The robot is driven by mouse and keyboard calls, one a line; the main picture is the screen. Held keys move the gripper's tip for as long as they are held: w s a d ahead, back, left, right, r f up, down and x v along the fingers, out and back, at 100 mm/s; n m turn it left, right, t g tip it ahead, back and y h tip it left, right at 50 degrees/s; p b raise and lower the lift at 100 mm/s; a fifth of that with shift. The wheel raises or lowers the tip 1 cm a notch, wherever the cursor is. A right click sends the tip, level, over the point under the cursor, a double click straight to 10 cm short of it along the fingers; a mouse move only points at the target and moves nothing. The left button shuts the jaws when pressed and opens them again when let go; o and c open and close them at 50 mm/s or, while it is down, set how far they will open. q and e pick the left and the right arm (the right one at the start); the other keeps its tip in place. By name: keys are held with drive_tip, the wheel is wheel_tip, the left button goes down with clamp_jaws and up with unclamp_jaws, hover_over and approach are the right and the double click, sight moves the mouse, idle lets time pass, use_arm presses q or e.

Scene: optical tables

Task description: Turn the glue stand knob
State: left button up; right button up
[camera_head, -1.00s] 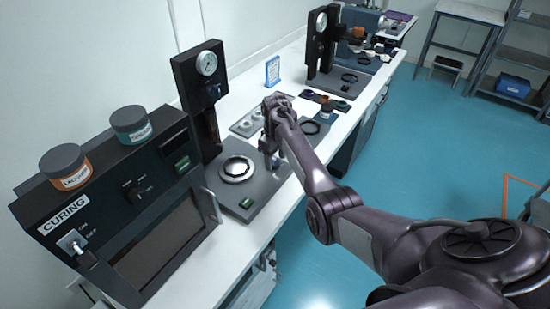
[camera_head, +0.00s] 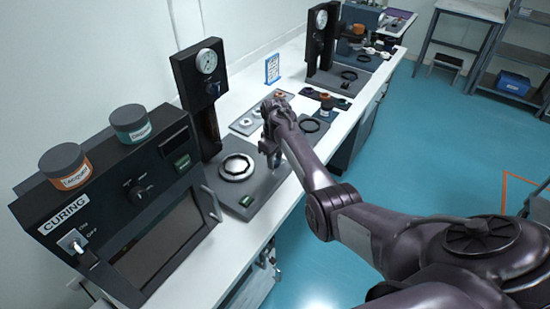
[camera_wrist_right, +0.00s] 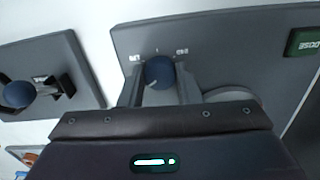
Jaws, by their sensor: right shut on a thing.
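The glue stand has a grey base plate (camera_head: 228,197) and a dark column with a round gauge (camera_head: 207,62). Its dark blue knob (camera_wrist_right: 158,70) shows in the right wrist view, with small white markings on the plate behind it. My right gripper (camera_wrist_right: 159,80) has one finger on each side of the knob and is shut on it. In the head view the right gripper (camera_head: 273,158) is at the far right part of the base, and the gripper and arm hide the knob there. My left gripper is not in view.
A curing oven (camera_head: 110,215) with two jars on top stands at the near left. Behind the gripper are a tray with small round parts (camera_head: 247,122) and a second stand (camera_head: 318,50). A green DOSE button (camera_wrist_right: 304,41) sits on the plate.

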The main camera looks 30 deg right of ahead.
drive_tip(key=n+p, duration=0.1)
drive_tip(key=n, duration=0.1)
drive_tip(key=shift+r+n, duration=0.15)
drive_tip(key=shift+n, duration=0.25)
drive_tip(key=n+p, duration=0.1)
drive_tip(key=n, duration=0.1)
drive_tip(key=shift+d+n, duration=0.1)
drive_tip(key=shift+n, duration=0.2)
drive_tip(key=n, duration=0.3)
drive_tip(key=shift+n, duration=1.5)
drive_tip(key=shift+w+n, duration=0.1)
drive_tip(key=shift+n, duration=0.2)
drive_tip(key=o, duration=1)
wheel_tip(320, 180, up, 8)
drive_tip(key=shift+f+p, duration=0.2)
drive_tip(key=shift+p, duration=0.3)
